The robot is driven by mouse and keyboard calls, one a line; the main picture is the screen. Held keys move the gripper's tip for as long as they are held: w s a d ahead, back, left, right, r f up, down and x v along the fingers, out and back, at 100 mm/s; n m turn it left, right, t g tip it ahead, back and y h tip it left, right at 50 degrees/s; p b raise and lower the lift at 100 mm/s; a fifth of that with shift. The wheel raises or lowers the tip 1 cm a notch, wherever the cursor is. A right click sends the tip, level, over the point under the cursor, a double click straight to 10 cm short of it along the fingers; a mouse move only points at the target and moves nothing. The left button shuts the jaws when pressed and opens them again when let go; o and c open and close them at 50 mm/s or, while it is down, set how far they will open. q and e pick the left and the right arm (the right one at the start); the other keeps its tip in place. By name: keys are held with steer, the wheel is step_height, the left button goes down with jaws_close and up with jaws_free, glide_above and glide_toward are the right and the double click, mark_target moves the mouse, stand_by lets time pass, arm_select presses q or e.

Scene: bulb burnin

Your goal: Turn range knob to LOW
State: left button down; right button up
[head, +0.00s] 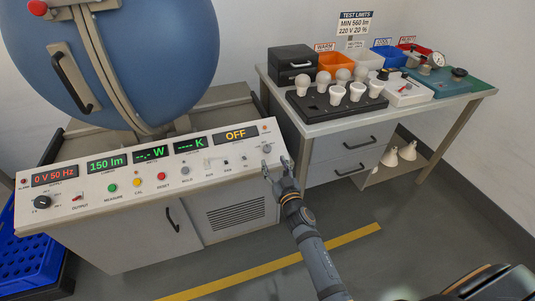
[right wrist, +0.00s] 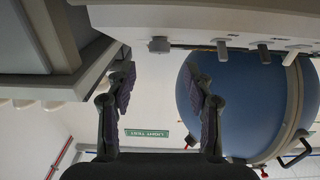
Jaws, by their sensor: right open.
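The sloped control panel (head: 140,180) stands below the blue sphere. A small grey knob (head: 267,149) sits at the panel's right end, below the orange OFF display (head: 236,134). Its label is too small to read, so I cannot confirm that it is the range knob or its setting. My right gripper (head: 275,164) is open and empty, just in front of that end of the panel. In the right wrist view, a grey knob (right wrist: 159,44) lies beyond the open fingertips, about midway between them and apart from them. My left gripper is in neither view.
A black knob (head: 42,202) is at the panel's far left, with several coloured buttons and small switches between. The blue sphere (head: 150,60) rises behind. To the right, a bench (head: 330,128) holds a black bulb tray (head: 320,107) and bins. The floor ahead is clear.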

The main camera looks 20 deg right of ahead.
mark_target(268, 150)
steer(key=w, duration=0.5)
steer(key=shift+w+f+b, duration=0.1)
steer(key=shift+b, duration=0.2)
steer(key=shift+w, duration=0.65)
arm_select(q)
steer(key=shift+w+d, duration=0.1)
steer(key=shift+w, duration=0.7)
